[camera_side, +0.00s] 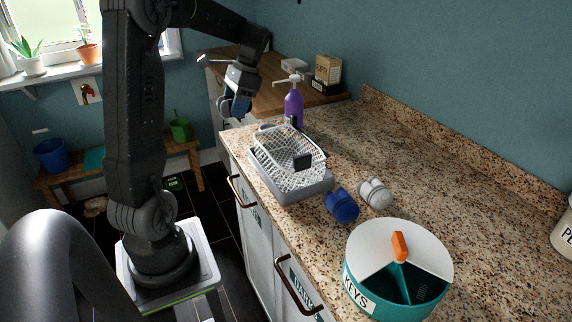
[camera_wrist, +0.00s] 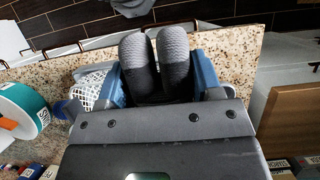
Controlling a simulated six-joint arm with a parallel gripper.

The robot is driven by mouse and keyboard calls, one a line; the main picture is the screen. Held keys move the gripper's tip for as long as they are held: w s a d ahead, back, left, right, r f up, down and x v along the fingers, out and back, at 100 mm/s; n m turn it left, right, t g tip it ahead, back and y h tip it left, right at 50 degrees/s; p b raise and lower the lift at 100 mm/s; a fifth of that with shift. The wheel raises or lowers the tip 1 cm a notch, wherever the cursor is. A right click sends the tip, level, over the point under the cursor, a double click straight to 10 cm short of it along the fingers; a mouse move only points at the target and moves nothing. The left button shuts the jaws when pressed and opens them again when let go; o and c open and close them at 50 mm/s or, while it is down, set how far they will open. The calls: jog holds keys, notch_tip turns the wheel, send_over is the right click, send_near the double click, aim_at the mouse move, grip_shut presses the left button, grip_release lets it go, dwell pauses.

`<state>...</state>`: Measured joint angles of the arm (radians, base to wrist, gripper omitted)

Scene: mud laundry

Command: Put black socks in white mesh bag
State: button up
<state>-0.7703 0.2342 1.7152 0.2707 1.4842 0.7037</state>
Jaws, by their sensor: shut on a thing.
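The black socks (camera_wrist: 175,62), a rolled dark pair, sit between the blue fingers of my gripper (camera_wrist: 158,80) in the wrist view. In the side view my gripper (camera_side: 237,103) is shut and raised beyond the far left end of the granite counter; the socks are hard to make out there. The white mesh bag (camera_side: 277,150) stands open on a grey tray (camera_side: 291,194) on the counter, nearer the camera and to the right of my gripper. Part of the bag (camera_wrist: 90,86) shows left of the fingers in the wrist view.
Blue socks (camera_side: 341,206) and grey socks (camera_side: 376,194) lie just right of the tray. A teal round box (camera_side: 364,292) labelled KEYS stands nearer. A purple pump bottle (camera_side: 294,106) stands behind the bag.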

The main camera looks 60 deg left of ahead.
aim_at(283, 137)
jog(key=w+d+f, duration=0.2)
jog(key=w, duration=0.1)
jog(key=w+d+f, duration=0.2)
jog(key=w, duration=0.1)
jog(key=w+d+f, duration=0.1)
jog(key=w+f, duration=0.2)
jog(key=shift+w+d, duration=0.35)
jog(key=shift+d, duration=0.05)
jog(key=shift+f, duration=2.05)
jog(key=shift+f, duration=0.1)
jog(key=shift+f, duration=0.35)
jog(key=shift+f, duration=0.15)
jog(key=o, duration=0.9)
jog(key=shift+o, duration=0.2)
